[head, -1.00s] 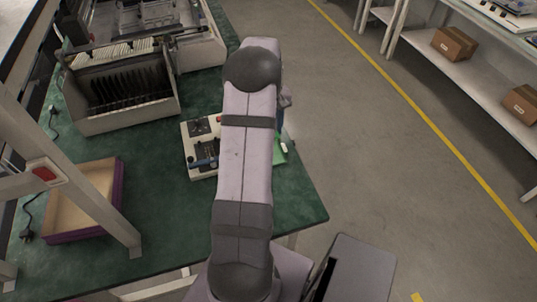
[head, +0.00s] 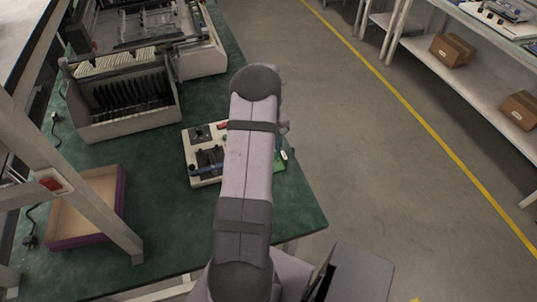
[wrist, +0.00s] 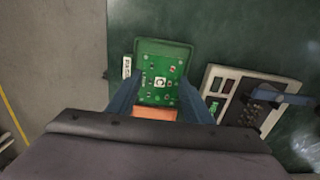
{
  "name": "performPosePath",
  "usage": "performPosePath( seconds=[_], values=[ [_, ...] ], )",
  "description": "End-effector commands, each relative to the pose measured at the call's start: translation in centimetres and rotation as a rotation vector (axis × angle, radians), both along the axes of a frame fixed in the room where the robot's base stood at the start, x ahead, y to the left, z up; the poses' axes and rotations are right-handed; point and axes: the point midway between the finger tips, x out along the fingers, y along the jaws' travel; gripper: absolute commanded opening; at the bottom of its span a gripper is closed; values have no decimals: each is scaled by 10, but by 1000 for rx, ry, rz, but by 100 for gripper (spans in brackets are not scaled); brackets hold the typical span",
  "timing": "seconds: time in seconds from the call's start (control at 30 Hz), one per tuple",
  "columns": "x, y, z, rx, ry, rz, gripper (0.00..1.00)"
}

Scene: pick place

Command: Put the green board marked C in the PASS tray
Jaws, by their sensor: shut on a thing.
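The green board marked C (wrist: 161,83) is between the blue fingers of my gripper (wrist: 160,92) in the wrist view, and the gripper is shut on it. The board appears within the outline of the green PASS tray (wrist: 166,44); I cannot tell whether it touches the tray floor. A white label reading PASS stands at the tray's left side. In the head view my arm hides the board and most of the gripper; only a bit of the PASS tray (head: 281,163) shows to the right of the arm.
A pale fixture (wrist: 268,83) with a blue lever stands right of the tray in the wrist view; it also shows in the head view (head: 194,174). A purple-edged tray (head: 122,190) and a rack of dark boards (head: 128,124) stand further left. The table edge is close to the PASS tray.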

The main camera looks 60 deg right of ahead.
Motion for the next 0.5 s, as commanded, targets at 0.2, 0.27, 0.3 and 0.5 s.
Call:
performPosePath(
  seconds=[0.2,0.27,0.3,0.5],
  values=[
    [0,1,-25,2,1,0,30],
    [0,1,-29,2,1,0,30],
    [0,0,-30,1,1,0,30],
    [0,0,-32,0,0,0,30]
  ],
)
